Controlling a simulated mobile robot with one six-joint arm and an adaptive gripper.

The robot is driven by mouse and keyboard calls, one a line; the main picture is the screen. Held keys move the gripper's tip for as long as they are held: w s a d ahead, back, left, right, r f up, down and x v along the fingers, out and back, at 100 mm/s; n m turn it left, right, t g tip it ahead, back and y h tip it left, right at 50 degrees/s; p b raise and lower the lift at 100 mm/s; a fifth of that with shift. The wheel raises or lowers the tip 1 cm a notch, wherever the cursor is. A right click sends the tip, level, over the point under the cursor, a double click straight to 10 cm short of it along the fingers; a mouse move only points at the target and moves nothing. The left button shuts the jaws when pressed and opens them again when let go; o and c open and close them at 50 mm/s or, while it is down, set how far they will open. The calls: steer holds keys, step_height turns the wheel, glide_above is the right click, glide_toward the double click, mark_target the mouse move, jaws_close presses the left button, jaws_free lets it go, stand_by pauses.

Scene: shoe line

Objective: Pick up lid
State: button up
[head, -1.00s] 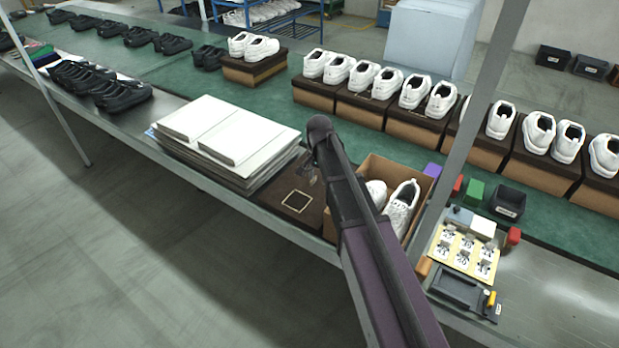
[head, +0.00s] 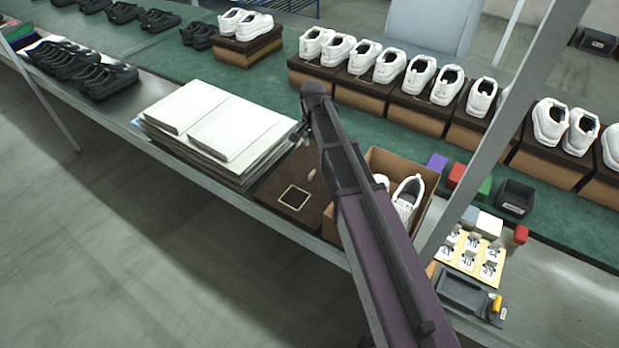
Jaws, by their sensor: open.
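The lid (head: 272,192) is a flat dark brown piece with a pale square outline, lying on the near side of the line between the stack of white sheets and an open shoe box. My arm crosses over its right part and hides some of it. My gripper (head: 309,160) is at the end of the arm, over the lid's far right part, and looks small and partly hidden. It is open with nothing seen between its fingers. I cannot tell its exact height above the lid.
The open brown box (head: 425,180) with white shoes (head: 408,196) stands just right of the lid, partly behind my arm. The stack of white sheets (head: 215,130) is close on the left. Further right are small coloured blocks, a black bin (head: 514,198) and a grey post (head: 505,130).

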steer(key=shift+a+f, duration=0.1)
steer(key=shift+f, duration=0.05)
steer(key=b, duration=0.9)
glide_above(311, 173)
step_height(311, 173, down, 8)
steer(key=shift+f, duration=0.2)
steer(key=shift+f+b, duration=2.45)
steer(key=shift+f, duration=0.15)
jaws_close()
